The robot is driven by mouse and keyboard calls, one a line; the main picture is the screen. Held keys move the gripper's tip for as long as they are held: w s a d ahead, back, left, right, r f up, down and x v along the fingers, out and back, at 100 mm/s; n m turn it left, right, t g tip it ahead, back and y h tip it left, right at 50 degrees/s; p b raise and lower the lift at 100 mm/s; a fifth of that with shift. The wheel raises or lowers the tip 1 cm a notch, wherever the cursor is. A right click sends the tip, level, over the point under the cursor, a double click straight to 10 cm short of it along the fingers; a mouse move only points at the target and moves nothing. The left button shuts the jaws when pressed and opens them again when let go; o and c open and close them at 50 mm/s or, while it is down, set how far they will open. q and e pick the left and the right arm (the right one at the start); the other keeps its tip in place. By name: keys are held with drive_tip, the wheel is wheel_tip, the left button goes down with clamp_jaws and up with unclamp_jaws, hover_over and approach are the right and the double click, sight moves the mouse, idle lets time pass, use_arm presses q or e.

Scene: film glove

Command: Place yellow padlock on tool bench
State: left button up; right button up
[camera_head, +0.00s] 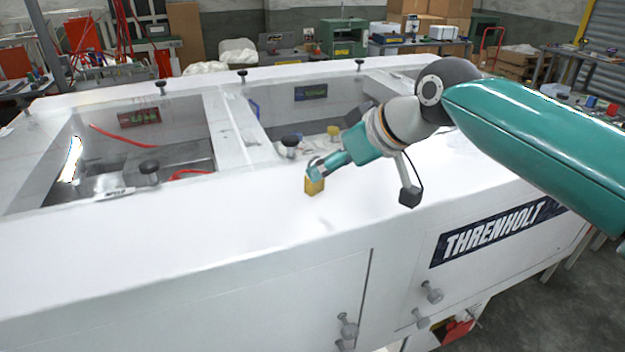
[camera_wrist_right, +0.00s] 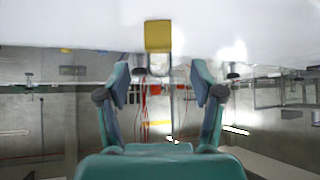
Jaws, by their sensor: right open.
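The yellow padlock (camera_head: 314,186) is on the white top (camera_head: 230,225) of a large cabinet marked THRENHOLT, near the middle of the head view. My right gripper (camera_head: 326,166) reaches in from the right, with its fingertips close to the padlock's upper end. In the right wrist view the padlock (camera_wrist_right: 158,35) is straight ahead of the open fingers, with its pale shackle toward them. The fingers of my right gripper (camera_wrist_right: 160,80) are wide apart on either side, with nothing held between them. I cannot tell whether they touch the padlock. My left gripper is not in view.
Windowed openings with black knobs (camera_head: 149,167) lie behind the padlock. A cluttered table (camera_head: 110,75) stands at the back left. Further tables (camera_head: 415,42) with equipment and cardboard boxes stand at the back. The white top to the left of the padlock is clear.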

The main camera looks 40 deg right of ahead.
sight(311, 189)
drive_tip(key=p+x, duration=0.1)
drive_tip(key=x, duration=0.6)
drive_tip(key=shift+d+f, duration=0.1)
drive_tip(key=shift+f, duration=0.05)
clamp_jaws()
